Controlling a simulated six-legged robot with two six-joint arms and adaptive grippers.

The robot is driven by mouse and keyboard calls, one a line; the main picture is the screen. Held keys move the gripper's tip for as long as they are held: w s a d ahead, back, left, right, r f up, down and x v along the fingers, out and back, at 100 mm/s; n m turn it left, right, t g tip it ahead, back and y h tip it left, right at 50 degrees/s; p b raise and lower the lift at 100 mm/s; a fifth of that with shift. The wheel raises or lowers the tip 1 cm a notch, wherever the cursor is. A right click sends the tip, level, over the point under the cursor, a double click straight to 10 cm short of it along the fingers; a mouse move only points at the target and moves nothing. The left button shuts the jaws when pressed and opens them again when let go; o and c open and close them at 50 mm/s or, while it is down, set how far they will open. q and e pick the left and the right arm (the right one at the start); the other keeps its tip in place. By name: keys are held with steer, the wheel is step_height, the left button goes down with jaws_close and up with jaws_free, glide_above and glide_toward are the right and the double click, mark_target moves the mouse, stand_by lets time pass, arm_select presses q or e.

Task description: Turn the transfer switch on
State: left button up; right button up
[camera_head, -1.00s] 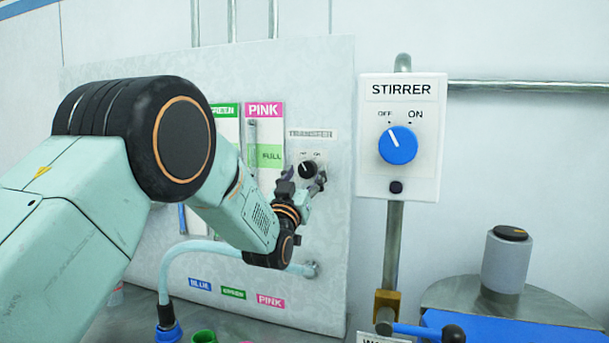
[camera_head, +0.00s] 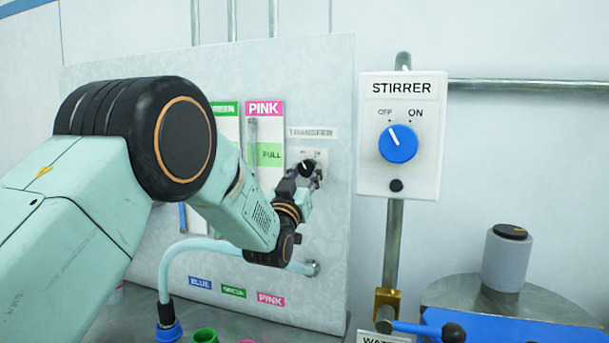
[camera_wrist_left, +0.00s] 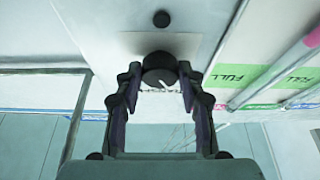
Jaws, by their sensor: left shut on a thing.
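The transfer switch is a small black knob (camera_head: 307,168) on a white plate under the TRANSFER label (camera_head: 311,133) on the pale panel. It also shows in the left wrist view (camera_wrist_left: 160,68), with a white pointer line on its face. My left gripper (camera_head: 311,177) is at the knob, its fingers on either side of it and shut on it. In the left wrist view the two fingertips (camera_wrist_left: 160,76) flank the knob. The gripper partly hides the plate and its markings in the head view. My right gripper is not in view.
A STIRRER box (camera_head: 399,134) with a blue knob stands to the right on a post. PINK and GREEN level gauges (camera_head: 265,150) are left of the switch. A pale blue hose (camera_head: 230,248) curves below my arm. A grey cylinder (camera_head: 507,260) stands at lower right.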

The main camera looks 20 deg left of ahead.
arm_select(q)
steer(key=shift+r, duration=0.15)
steer(key=m+h+b, duration=0.1)
steer(key=m+h, duration=0.1)
steer(key=m, duration=0.2)
steer(key=shift+a, duration=0.2)
steer(key=m+h, duration=0.1)
steer(key=m, duration=0.1)
steer(key=m+h+b, duration=0.1)
steer(key=m, duration=0.1)
steer(key=shift+a+r+g, duration=0.1)
steer(key=shift+r+g, duration=0.05)
steer(key=shift+g, duration=0.15)
steer(key=m+h, duration=0.1)
steer(key=m, duration=0.1)
steer(key=m+g, duration=0.1)
steer(key=m, duration=0.1)
steer(key=shift+r+m+h+b, duration=0.15)
steer(key=shift+m+h+b, duration=0.15)
steer(key=shift+h, duration=0.1)
steer(key=shift+a+m+g+h, duration=0.1)
steer(key=shift+m+g+h, duration=0.6)
steer(key=shift+m, duration=1.4)
